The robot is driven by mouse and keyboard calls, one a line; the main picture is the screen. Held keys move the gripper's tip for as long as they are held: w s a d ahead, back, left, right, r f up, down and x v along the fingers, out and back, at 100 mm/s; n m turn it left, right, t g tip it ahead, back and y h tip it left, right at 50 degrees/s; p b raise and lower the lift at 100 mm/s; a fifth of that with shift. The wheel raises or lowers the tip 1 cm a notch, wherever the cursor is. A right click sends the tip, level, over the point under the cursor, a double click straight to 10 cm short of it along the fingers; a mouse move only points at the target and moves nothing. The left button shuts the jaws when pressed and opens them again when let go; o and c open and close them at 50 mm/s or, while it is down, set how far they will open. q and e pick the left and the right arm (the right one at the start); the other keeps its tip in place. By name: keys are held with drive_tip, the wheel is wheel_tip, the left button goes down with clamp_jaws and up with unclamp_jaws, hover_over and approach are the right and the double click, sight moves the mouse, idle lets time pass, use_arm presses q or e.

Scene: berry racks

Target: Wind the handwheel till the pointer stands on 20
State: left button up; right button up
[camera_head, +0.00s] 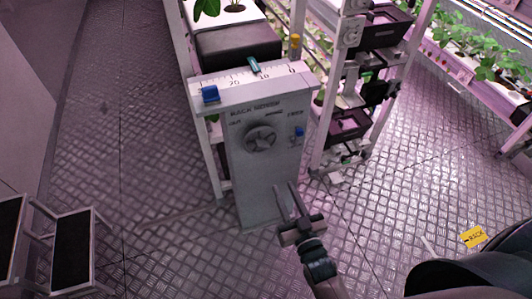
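The handwheel (261,138) is a dark grey round wheel on the front of a grey pedestal (262,180). Above it runs a white scale (275,75) marked 20, 10 and 0 from left to right. A teal pointer (254,65) stands close to the 10, slightly on the side towards 20. My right gripper (287,188) is below and a little right of the handwheel, in front of the pedestal, apart from the wheel. Its two fingers are spread, with nothing visible between them. My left gripper is not in view.
A small blue part (299,132) is right of the wheel. Plant racks (320,110) stand behind. Steps (72,245) are at lower left; the floor between is clear.

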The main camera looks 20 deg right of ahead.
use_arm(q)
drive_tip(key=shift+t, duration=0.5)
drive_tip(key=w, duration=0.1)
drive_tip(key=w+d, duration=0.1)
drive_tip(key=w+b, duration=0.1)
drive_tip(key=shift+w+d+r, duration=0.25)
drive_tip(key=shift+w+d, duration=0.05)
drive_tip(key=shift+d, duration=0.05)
use_arm(e)
drive_tip(key=m, duration=2.3)
drive_tip(key=shift+s+a+f, duration=0.1)
drive_tip(key=shift+s+f, duration=0.05)
drive_tip(key=shift+s, duration=0.15)
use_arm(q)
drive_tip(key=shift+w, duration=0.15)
use_arm(e)
drive_tip(key=shift+w, duration=0.15)
